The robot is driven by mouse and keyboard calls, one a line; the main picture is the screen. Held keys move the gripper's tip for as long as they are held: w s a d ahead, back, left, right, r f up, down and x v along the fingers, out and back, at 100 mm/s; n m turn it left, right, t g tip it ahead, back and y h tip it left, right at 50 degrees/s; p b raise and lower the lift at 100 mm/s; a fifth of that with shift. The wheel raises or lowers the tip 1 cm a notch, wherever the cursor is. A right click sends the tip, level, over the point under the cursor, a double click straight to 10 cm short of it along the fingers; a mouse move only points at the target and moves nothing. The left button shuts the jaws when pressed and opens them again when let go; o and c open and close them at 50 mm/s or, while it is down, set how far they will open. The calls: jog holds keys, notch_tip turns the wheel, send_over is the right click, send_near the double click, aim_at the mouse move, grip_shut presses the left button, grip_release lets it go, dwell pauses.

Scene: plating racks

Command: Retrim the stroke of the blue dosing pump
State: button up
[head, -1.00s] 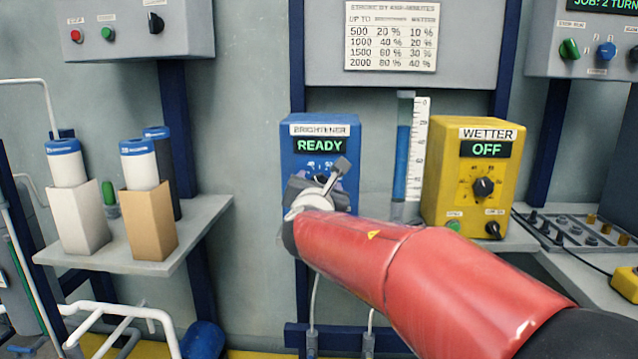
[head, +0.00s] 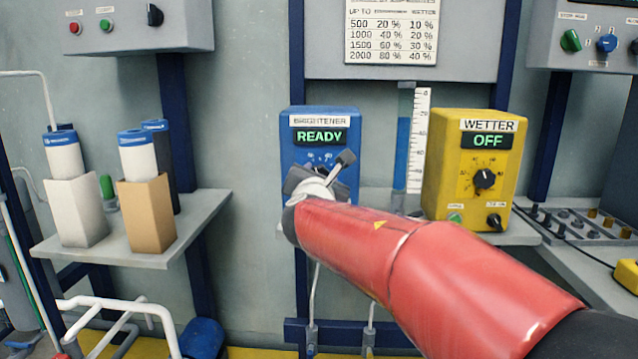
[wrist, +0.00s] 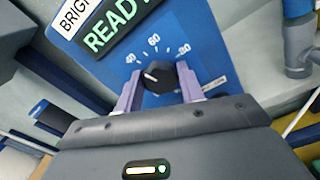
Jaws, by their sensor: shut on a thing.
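The blue dosing pump (head: 290,152) is labelled BRIGHTENER and its display (head: 320,136) reads READY. In the head view my red arm and wrist hide the knob and the lower part of the pump.
A yellow WETTER pump (head: 476,208) reading OFF stands to the right, beside a blue sight tube (head: 402,150) with a white scale. A dosing chart (head: 391,28) hangs above. White and tan holders with filter cartridges (head: 148,215) stand on the left shelf.

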jog(key=shift+d+f+m+b, duration=0.1)
jog(key=shift+f+m+b, duration=0.05)
jog(key=shift+m+b, duration=2.95)
jog(key=shift+d+f+m+b, duration=0.1)
jog(key=shift+m+b, duration=2.6)
jog(key=shift+b, duration=0.75)
jog(key=o, duration=1)
jog(key=shift+r, duration=0.1)
jog(key=shift+c, duration=0.2)
